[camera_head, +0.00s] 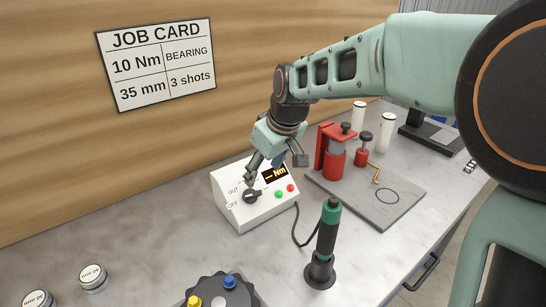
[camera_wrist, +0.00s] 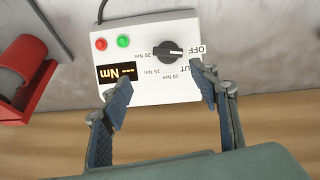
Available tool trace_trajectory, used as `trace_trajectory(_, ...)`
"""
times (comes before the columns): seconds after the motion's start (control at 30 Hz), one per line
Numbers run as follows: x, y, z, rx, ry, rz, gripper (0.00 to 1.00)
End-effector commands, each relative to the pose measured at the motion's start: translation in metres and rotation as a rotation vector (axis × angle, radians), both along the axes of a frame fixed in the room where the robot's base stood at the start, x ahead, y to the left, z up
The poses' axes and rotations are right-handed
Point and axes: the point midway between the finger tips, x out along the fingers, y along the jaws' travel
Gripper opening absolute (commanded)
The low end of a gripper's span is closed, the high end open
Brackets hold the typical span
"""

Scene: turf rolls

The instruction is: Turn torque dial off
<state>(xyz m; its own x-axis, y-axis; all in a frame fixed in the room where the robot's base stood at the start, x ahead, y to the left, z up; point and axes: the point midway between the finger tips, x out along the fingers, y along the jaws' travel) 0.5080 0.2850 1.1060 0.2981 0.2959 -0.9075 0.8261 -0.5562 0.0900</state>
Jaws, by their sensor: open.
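The torque dial (camera_head: 251,196) is a black knob on the sloped face of a white control box (camera_head: 246,221). In the wrist view the dial (camera_wrist: 170,52) shows a white mark on its right side, roughly toward the OFF label; I cannot confirm the exact setting. Labels for OUT and several Nm values lie around it. The box's display (camera_wrist: 117,73) shows dashes and "Nm". My gripper (camera_wrist: 161,83) is open, its fingers spread over the box's edge. In the head view my gripper (camera_head: 273,172) is above the box, one finger close to the dial; contact is unclear.
Green and red buttons (camera_wrist: 123,41) sit beside the dial. A black-and-green screwdriver (camera_head: 328,238) stands in front of the box, with a cable behind. A grey plate (camera_head: 400,205) with a red press (camera_head: 333,160) is at right. The wooden wall (camera_head: 50,150) rises behind.

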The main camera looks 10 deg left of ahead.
Motion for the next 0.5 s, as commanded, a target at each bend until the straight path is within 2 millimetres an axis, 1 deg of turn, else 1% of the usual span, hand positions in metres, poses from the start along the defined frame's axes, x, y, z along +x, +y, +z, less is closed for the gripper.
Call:
trace_trajectory(0.03, 0.000, -0.002, 0.009, 0.032, 0.049, -0.066, 0.55)
trace_trajectory(0.13, -0.003, -0.002, 0.010, 0.083, 0.129, -0.176, 0.55)
trace_trajectory(0.27, -0.005, -0.001, 0.007, 0.115, 0.181, -0.246, 0.55)
trace_trajectory(0.37, -0.004, 0.001, 0.000, 0.119, 0.189, -0.255, 0.55)
trace_trajectory(0.5, 0.000, 0.008, -0.020, 0.117, 0.189, -0.253, 0.55)
